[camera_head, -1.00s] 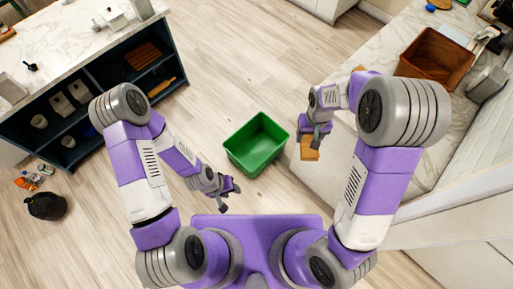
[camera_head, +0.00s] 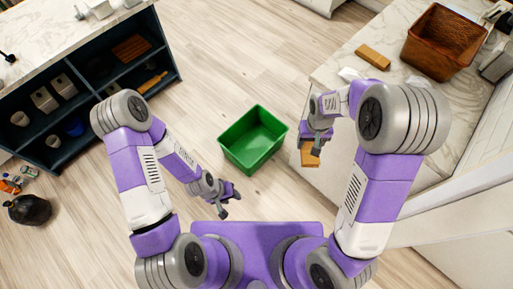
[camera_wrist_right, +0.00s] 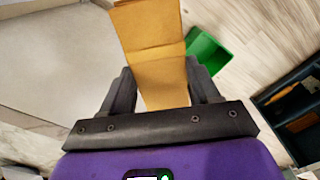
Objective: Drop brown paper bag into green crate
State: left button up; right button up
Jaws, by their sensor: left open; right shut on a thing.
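A brown paper bag (camera_head: 309,157) hangs in my right gripper (camera_head: 315,143), which is shut on it. In the right wrist view the bag (camera_wrist_right: 152,40) reaches out from between both fingers, with a crease across it. The open green crate (camera_head: 254,138) stands on the floor, left of the bag and apart from it. The inside that shows looks empty. A corner of the crate also shows beyond the bag in the right wrist view (camera_wrist_right: 211,56). My left gripper (camera_head: 232,201) is open and empty, below and left of the crate in the head view.
A marble counter (camera_head: 345,72) at right bears another brown block-like item (camera_head: 373,56) and a brown basket (camera_head: 444,40). Dark shelving (camera_head: 110,75) stands at upper left. A black bag (camera_head: 30,209) lies at far left. Floor around the crate is clear.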

aim_at(255, 146)
jog(key=z, duration=0.55)
jog(key=k, duration=1.25)
jog(key=z, duration=0.4)
jog(key=i, duration=1.25)
jog(key=u, duration=1.1)
jog(key=i, duration=1.1)
jog(key=u, duration=1)
jog(key=i, duration=0.25)
jog(key=u, duration=0.25)
